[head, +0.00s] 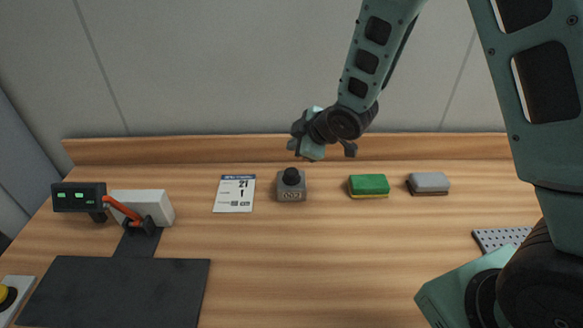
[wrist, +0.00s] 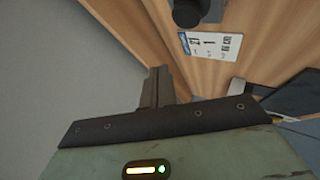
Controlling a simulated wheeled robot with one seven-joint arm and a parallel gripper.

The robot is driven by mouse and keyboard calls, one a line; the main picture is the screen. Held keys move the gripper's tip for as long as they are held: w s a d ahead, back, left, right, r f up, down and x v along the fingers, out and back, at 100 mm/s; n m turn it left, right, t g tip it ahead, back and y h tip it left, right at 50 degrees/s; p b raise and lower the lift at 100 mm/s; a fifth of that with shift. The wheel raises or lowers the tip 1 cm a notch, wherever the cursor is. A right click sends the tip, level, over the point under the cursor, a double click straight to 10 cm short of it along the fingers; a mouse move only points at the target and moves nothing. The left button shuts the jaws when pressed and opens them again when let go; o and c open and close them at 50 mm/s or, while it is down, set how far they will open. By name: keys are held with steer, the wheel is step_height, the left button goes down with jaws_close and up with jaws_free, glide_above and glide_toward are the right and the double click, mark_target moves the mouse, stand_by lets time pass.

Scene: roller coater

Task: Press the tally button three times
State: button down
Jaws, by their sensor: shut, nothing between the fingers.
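The tally counter (head: 291,191) is a small grey box on the wooden worktop, with a round black button (head: 290,176) on top. In the wrist view my shut, empty fingers (wrist: 158,87) point toward the worktop's back ledge. The black button (wrist: 186,13) shows at the top edge there, to the right of the fingers, with the counter partly cut off.
A calendar card (head: 234,194) lies left of the counter. A green sponge (head: 369,186) and a grey block (head: 428,183) lie to its right. At left are a white box with a red lever (head: 122,208) and a dark plate (head: 115,290). A raised wooden ledge (head: 220,148) runs along the back.

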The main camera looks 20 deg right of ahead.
step_height(320, 180, up, 4)
steer(key=p, duration=0.8)
steer(key=shift+f, duration=0.15)
steer(key=shift+f, duration=0.25)
steer(key=b, duration=0.5)
glide_above(295, 173)
step_height(295, 173, down, 8)
steer(key=shift+r, duration=0.15)
steer(key=shift+f+b, duration=0.45)
steer(key=shift+b, duration=0.1)
steer(key=shift+f, duration=0.1)
stand_by(0.9)
steer(key=shift+f+b, duration=0.3)
steer(key=shift+b, duration=0.2)
